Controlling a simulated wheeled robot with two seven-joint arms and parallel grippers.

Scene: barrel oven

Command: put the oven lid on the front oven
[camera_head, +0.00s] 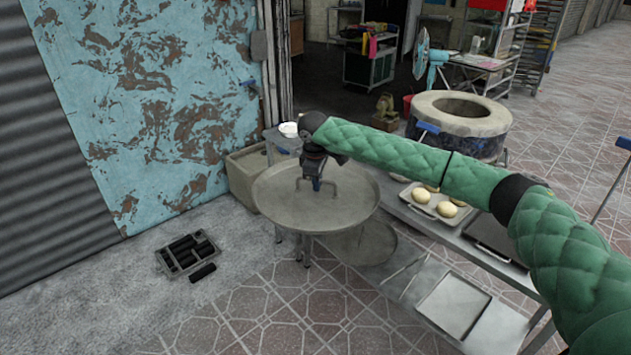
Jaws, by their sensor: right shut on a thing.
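The oven lid (283,205) is a large round grey metal disc with a raised handle in its middle. My right gripper (318,182) is shut on that handle, with my green-sleeved right arm reaching in from the right. The lid looks level, in front of the left end of the metal table; I cannot tell whether it touches anything below. A round barrel oven (426,110) with a thick pale rim and an open, uncovered hole stands behind the table, right of the lid. No other oven is clearly visible. My left gripper is out of view.
The metal table (400,212) holds a tray of pale dough balls (434,203) and has a lower shelf with a flat tray (454,305). A crate of dark rolls (187,252) is on the floor at left. A blue fan (421,55) stands behind the oven. Tiled floor in front is clear.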

